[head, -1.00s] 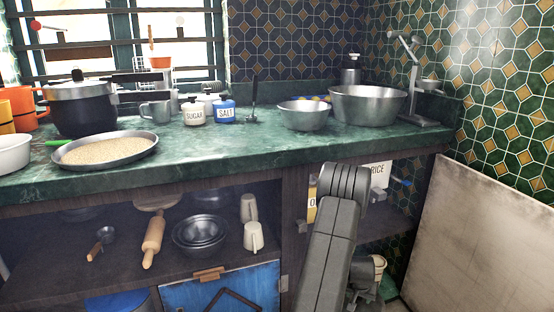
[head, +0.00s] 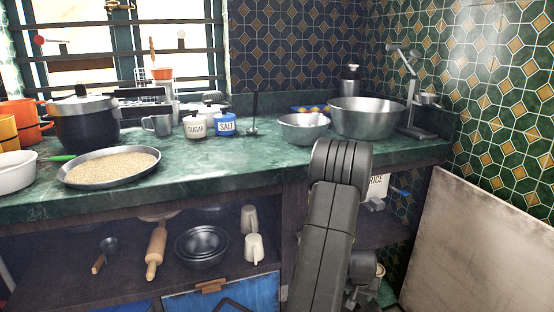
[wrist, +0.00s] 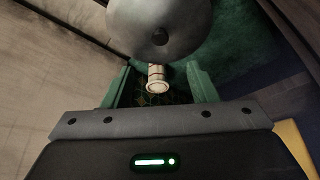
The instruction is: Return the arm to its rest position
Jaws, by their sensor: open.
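My arm (head: 335,205) stands bent in front of the counter in the head view, its elbow above the counter's front edge. Its lower part hangs down in front of the open shelf on the right. In the wrist view my gripper (wrist: 160,74) is open, with its two green fingers apart. A small pale cylinder (wrist: 158,78) shows between the fingers, but I cannot tell how far beyond them it is. A rounded grey metal thing (wrist: 160,22) fills the top middle of that view. In the head view the gripper is mostly hidden or cut off at the bottom.
The green counter (head: 215,165) bears a pan of grain (head: 110,167), a dark pot (head: 85,120), salt (head: 225,125) and sugar (head: 196,126) jars, and metal bowls (head: 367,118). A pale board (head: 480,245) leans at the right. Shelves below hold a rolling pin (head: 156,250) and mugs.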

